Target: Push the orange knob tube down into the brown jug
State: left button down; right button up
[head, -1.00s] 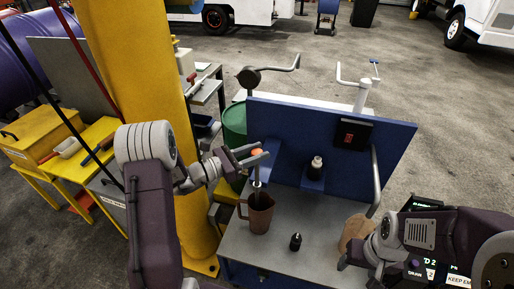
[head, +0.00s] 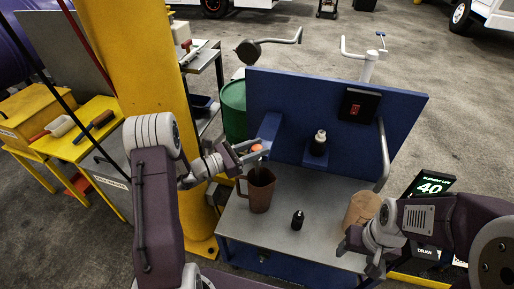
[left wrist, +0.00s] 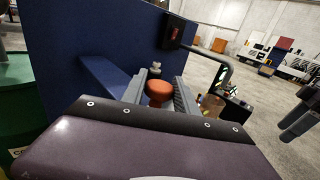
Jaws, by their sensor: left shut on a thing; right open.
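The brown jug (head: 261,192) stands upright on the left part of the grey bench top, its handle to the left. The tube's orange knob (head: 256,148) is just above the jug's mouth. My left gripper (head: 259,150) is shut on the knob; the left wrist view shows the orange knob (left wrist: 159,90) between its two fingers. The tube's lower part is hidden behind the jug's wall, and its tip cannot be seen. My right gripper (head: 362,258) is open and empty at the bench's front right.
A small black bottle (head: 298,220) stands on the bench (head: 320,215) right of the jug. A tan wooden container (head: 362,210) stands near my right arm. A black bottle with a white cap (head: 319,143) sits by the blue back panel (head: 300,100). A yellow column (head: 150,70) rises at left.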

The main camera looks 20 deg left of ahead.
pick_arm(q)
jog(key=c, duration=1)
grip_release()
jog(key=shift+o, duration=0.2)
jog(key=v, duration=0.9)
jog(key=shift+p, duration=0.35)
